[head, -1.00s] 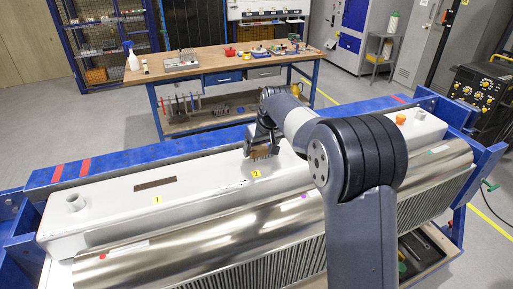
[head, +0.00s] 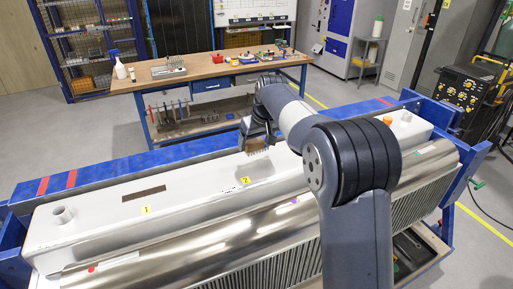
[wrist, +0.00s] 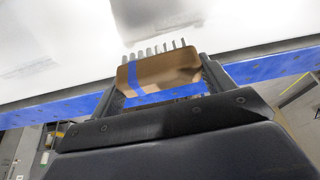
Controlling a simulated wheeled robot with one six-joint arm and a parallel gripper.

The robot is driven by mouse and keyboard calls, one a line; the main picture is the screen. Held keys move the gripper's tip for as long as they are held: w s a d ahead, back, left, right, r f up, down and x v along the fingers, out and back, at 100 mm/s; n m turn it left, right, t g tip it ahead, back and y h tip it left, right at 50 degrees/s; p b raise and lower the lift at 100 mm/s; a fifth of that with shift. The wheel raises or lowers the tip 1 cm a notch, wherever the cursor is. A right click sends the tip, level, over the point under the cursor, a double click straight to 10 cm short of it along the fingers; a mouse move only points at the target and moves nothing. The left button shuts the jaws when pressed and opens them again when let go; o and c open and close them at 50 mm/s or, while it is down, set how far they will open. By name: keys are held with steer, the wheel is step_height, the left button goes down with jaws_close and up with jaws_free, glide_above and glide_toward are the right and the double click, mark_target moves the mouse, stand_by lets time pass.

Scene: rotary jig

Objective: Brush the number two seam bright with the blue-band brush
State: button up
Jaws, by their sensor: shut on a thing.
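My gripper (head: 257,134) is shut on a wooden brush (wrist: 160,72) with a blue band, seen between the fingers in the wrist view. Its bristles point away from the gripper, toward the white tank. In the head view the brush (head: 258,149) appears held above the tank top, apart from it. The yellow number two tag (head: 245,180) sits on the tank. Beside it is a smooth grey patch (head: 258,170) at the number two seam, with no dark brown strip visible. The number one seam (head: 144,193) is a dark brown strip near its yellow tag (head: 146,210).
The white tank (head: 100,212) lies in a blue frame (head: 120,166) behind a shiny metal cover (head: 190,240). A pipe stub (head: 62,214) and an orange cap (head: 388,121) stand up from the tank. A workbench (head: 205,68) with tools stands behind.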

steer(key=shift+r, duration=0.95)
steer(key=shift+r, duration=1.5)
steer(key=shift+s, duration=0.1)
